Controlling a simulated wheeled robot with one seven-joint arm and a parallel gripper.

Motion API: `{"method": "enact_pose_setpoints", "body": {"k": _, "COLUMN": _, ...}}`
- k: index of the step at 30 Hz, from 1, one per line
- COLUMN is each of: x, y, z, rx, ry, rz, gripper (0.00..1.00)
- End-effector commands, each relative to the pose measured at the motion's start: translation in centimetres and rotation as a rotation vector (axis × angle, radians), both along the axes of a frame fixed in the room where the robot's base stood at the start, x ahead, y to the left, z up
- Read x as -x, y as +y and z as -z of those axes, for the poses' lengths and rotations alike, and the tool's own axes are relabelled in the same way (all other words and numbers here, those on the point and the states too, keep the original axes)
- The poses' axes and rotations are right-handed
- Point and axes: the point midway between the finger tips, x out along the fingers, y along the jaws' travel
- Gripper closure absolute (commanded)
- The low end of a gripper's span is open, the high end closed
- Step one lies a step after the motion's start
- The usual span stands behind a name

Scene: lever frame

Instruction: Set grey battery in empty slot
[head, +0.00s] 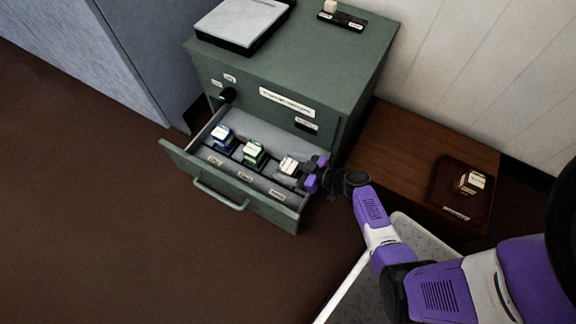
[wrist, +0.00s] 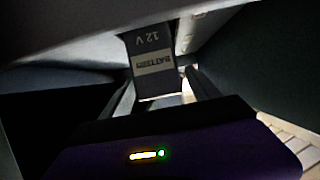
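The grey battery (wrist: 155,62) fills the middle of the wrist view, its "BATTERY 12 V" label upside down. In the head view the grey battery (head: 288,167) is at the right-hand compartment of the open drawer (head: 228,182). Whether it rests on the compartment floor is hidden. My gripper (head: 308,177) is at its right side. In the wrist view my gripper (wrist: 161,85) has one finger on each side of the battery; whether both fingers press on it is unclear. A blue battery (head: 222,138) and a green battery (head: 253,153) stand in the left and middle compartments.
The green cabinet (head: 345,75) carries a grey-topped device (head: 240,20) and a small black strip with a white block. A low brown table (head: 400,145) at right holds a dark tray (head: 449,190) with a brown-and-white block (head: 471,182). The floor left of the drawer is clear.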

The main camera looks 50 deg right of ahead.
Motion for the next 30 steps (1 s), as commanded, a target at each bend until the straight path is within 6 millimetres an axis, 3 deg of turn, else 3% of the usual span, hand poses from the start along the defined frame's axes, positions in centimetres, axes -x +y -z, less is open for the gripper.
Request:
{"method": "enact_pose_setpoints", "body": {"k": 10, "x": 0.2, "y": -0.1, "z": -0.5, "rx": -0.001, "ry": 0.000, "rz": 0.001, "gripper": 0.29}}
{"method": "enact_pose_setpoints", "body": {"k": 24, "x": 8.3, "y": -1.6, "z": -4.0, "rx": 0.001, "ry": 0.000, "rz": 0.002, "gripper": 0.29}}
{"method": "enact_pose_setpoints", "body": {"k": 30, "x": 10.3, "y": -2.0, "z": -4.7, "rx": -0.001, "ry": 0.000, "rz": 0.001, "gripper": 0.29}}
